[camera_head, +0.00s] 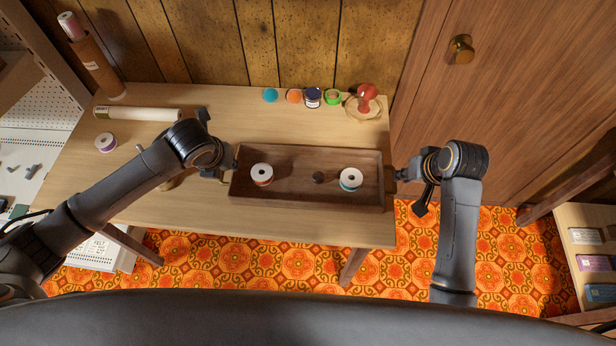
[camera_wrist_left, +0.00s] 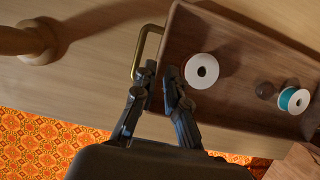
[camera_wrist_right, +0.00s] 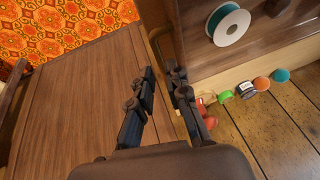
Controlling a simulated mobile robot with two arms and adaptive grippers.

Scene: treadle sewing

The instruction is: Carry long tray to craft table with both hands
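The long tray (camera_head: 300,198) is a dark brown wooden box with a brass handle at each end. It is level over the table's right half; whether it touches the tabletop cannot be told. It holds a white spool with red thread (camera_head: 262,171), a white spool with teal thread (camera_head: 351,178) and a small dark piece (camera_head: 318,177). My right gripper (camera_wrist_right: 161,70) is closed at the right handle (camera_wrist_right: 154,43). The fingertips partly hide both handles.
A wooden door (camera_head: 500,90) is at right. Shelving (camera_head: 585,225) stands far right. Orange patterned floor (camera_head: 215,255) shows in front.

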